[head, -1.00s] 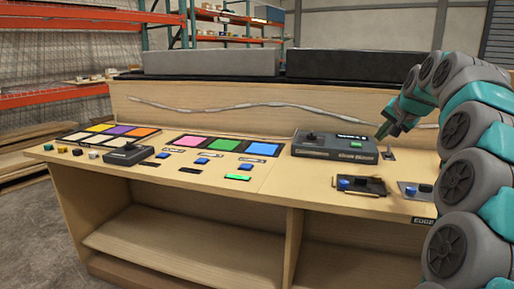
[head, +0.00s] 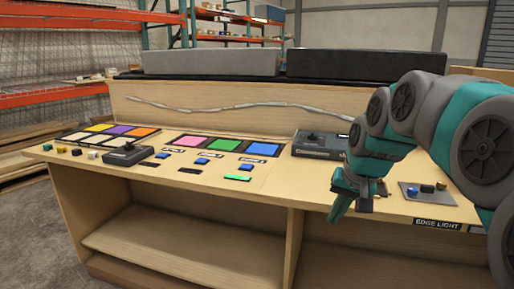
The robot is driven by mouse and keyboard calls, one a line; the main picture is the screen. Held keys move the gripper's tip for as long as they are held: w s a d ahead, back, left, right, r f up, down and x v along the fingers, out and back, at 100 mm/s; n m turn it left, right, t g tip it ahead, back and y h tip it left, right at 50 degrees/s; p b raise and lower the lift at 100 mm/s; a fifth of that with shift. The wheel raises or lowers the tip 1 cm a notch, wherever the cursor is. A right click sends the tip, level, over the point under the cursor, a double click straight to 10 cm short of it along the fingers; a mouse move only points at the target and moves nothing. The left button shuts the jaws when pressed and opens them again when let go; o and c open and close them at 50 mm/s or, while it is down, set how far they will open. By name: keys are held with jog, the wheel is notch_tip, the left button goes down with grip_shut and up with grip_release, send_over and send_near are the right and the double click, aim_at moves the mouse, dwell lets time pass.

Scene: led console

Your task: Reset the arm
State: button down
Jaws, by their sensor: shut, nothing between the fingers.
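My gripper (head: 340,206) is in the head view at the right front of the wooden console (head: 285,205). It points down, shut and empty, with its fingertips near the front edge. My arm comes in from the right edge and hides part of the console's right side, including most of the small dark panel behind the gripper. I cannot tell whether the fingertips touch the console top.
A grey control box (head: 318,143) stands behind my gripper, partly hidden. Colored pads (head: 225,145), several buttons and a joystick box (head: 126,153) are on the left. Open floor lies at lower left.

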jog(key=s+f+n+g, duration=0.1)
jog(key=s+f, duration=0.4)
jog(key=s, duration=0.5)
jog(key=s+a+f+n+g+h, duration=0.1)
jog(key=s+f+g, duration=0.1)
jog(key=s+f, duration=0.4)
jog(key=s+a+f+n+g, duration=0.1)
jog(key=s+f, duration=0.4)
jog(key=s, duration=1)
jog(key=shift+s+a+f+g+h, duration=0.15)
jog(key=shift+s+a+g+h, duration=0.15)
jog(key=shift+g, duration=0.5)
